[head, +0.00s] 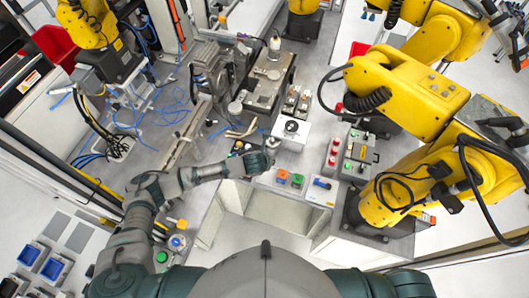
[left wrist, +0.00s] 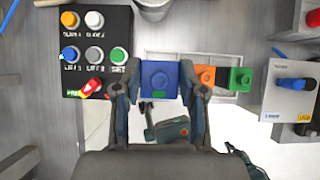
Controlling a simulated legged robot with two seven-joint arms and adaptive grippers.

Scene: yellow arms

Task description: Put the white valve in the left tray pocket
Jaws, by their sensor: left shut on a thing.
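My left gripper (head: 269,152) reaches in over the bench, above the white tray that holds orange and green blocks. The block hangs over the left end of the tray (left wrist: 225,57), covering the left pocket. An orange block (left wrist: 205,75) sits in the middle and a green block (left wrist: 240,79) at the right. I cannot make out a white valve between the fingers. My right gripper is out of view.
A black button panel (left wrist: 96,50) lies left of the tray. A white box with a blue handle (head: 322,184) is at its right. A white box with a black knob (head: 291,128) stands behind. A yellow arm (head: 420,95) fills the right side.

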